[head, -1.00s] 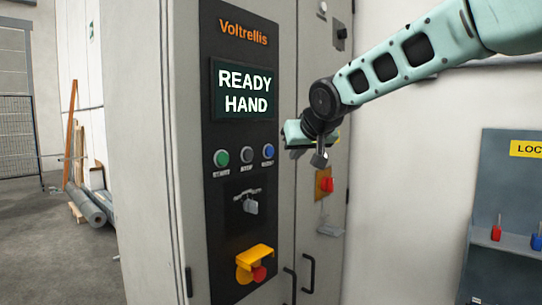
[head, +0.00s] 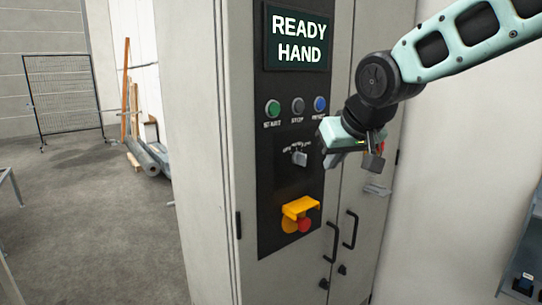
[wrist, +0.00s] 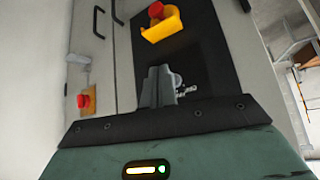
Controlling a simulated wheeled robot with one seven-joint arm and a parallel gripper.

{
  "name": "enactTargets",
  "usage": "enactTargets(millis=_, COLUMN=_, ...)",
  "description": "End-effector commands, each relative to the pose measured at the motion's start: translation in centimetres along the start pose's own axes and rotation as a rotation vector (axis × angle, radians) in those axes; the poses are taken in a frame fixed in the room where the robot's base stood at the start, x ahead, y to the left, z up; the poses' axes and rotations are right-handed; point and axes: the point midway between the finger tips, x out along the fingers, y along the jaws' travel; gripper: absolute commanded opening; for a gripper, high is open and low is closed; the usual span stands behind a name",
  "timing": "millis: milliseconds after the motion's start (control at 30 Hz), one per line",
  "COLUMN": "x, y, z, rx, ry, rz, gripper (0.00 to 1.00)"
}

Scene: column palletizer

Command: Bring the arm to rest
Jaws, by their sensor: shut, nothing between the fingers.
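My gripper (head: 330,158) is at the right of the head view, in front of the control cabinet (head: 205,150). Its fingers are shut and empty, just right of the grey selector switch (head: 300,155), and look apart from it. In the wrist view the shut fingers (wrist: 157,85) stand up against the dark panel (wrist: 200,50) and partly hide the selector. My arm comes in from the upper right.
The panel has a READY HAND screen (head: 297,38), green (head: 273,108), grey and blue buttons, and a red emergency stop (head: 304,225) under a yellow guard (head: 300,206). Black door handles (head: 350,230) stick out.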

Motion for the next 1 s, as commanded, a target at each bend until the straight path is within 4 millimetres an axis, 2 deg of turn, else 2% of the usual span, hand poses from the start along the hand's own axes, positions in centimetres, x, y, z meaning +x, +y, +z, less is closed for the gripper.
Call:
enactTargets(millis=33, x=0.1, y=-2.0, z=3.5, rx=-0.036, ry=-0.068, rz=-0.03, gripper=0.0)
enactTargets(millis=167, x=-0.4, y=-5.8, z=12.3, rx=-0.128, ry=-0.24, rz=-0.093, gripper=0.0)
enactTargets(millis=200, x=-0.7, y=-6.7, z=15.0, rx=-0.16, ry=-0.291, rz=-0.11, gripper=0.0)
enactTargets(millis=300, x=-1.9, y=-8.2, z=21.6, rx=-0.235, ry=-0.414, rz=-0.144, gripper=0.0)
enactTargets(millis=400, x=-3.2, y=-8.8, z=27.0, rx=-0.3, ry=-0.517, rz=-0.166, gripper=0.0)
enactTargets(millis=500, x=-4.3, y=-8.8, z=30.8, rx=-0.345, ry=-0.59, rz=-0.179, gripper=0.0)
enactTargets(millis=600, x=-5.0, y=-8.8, z=32.8, rx=-0.37, ry=-0.629, rz=-0.185, gripper=0.0)
enactTargets(millis=667, x=-5.2, y=-8.7, z=33.3, rx=-0.377, ry=-0.64, rz=-0.187, gripper=0.0)
enactTargets(millis=1000, x=-5.2, y=-8.7, z=33.5, rx=-0.378, ry=-0.644, rz=-0.187, gripper=0.0)
